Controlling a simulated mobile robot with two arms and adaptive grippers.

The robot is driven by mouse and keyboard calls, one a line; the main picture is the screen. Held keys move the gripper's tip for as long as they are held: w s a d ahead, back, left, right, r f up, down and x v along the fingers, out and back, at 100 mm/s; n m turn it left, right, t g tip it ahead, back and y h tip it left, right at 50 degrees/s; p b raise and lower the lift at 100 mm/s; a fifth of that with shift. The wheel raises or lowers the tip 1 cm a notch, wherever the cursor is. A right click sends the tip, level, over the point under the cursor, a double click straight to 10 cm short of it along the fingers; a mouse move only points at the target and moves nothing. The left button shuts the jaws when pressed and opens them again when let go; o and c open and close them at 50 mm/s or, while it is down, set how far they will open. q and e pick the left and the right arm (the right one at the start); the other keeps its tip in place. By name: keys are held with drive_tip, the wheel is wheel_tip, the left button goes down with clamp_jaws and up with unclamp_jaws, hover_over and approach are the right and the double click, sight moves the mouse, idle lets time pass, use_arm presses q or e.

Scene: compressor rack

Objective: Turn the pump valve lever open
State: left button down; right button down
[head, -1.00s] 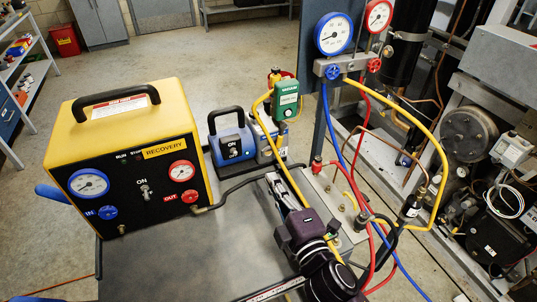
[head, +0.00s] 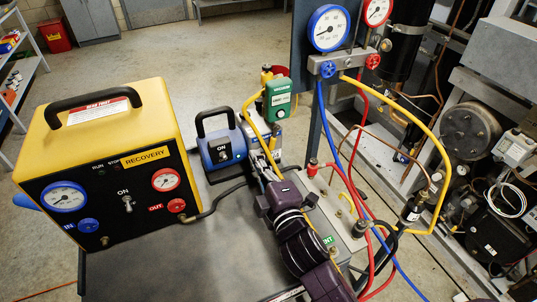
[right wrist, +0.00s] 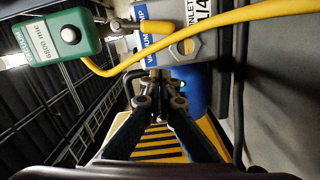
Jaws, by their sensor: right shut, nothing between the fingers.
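The vacuum pump has a blue motor end (head: 222,150) marked ON and a grey body, and stands behind the yellow recovery unit's right side. Its grey body (right wrist: 203,45) shows close up in the right wrist view, with a blue label. A short yellow lever-like part (right wrist: 127,25) with a metal pivot sits at its top; I cannot tell its exact setting. My right gripper (right wrist: 160,100) is shut and empty, its fingertips below that part and apart from it. In the head view the right gripper (head: 264,168) points at the pump and partly hides it. My left gripper is out of view.
A yellow hose (right wrist: 225,25) crosses above the fingers. The green vacuum gauge (head: 280,99) hangs beside the pump. The recovery unit (head: 105,150) stands at left on the grey cart top (head: 165,265). Gauges and red, blue and yellow hoses crowd the right side.

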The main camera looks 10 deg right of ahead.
sight(269, 146)
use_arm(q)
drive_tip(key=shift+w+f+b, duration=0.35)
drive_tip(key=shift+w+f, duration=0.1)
use_arm(e)
drive_tip(key=shift+w+d+f, duration=0.25)
drive_tip(key=shift+w+d, duration=0.3)
drive_tip(key=shift+d, duration=0.35)
drive_tip(key=shift+w+d+f, duration=0.2)
drive_tip(key=shift+w+d, duration=0.35)
drive_tip(key=shift+d, duration=0.3)
drive_tip(key=shift+w+d+f+n+p, duration=0.15)
drive_tip(key=shift+d+n+p, duration=0.2)
drive_tip(key=shift+d+n, duration=0.2)
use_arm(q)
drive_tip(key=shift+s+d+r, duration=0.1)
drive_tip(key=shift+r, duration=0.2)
use_arm(e)
drive_tip(key=shift+d, duration=0.1)
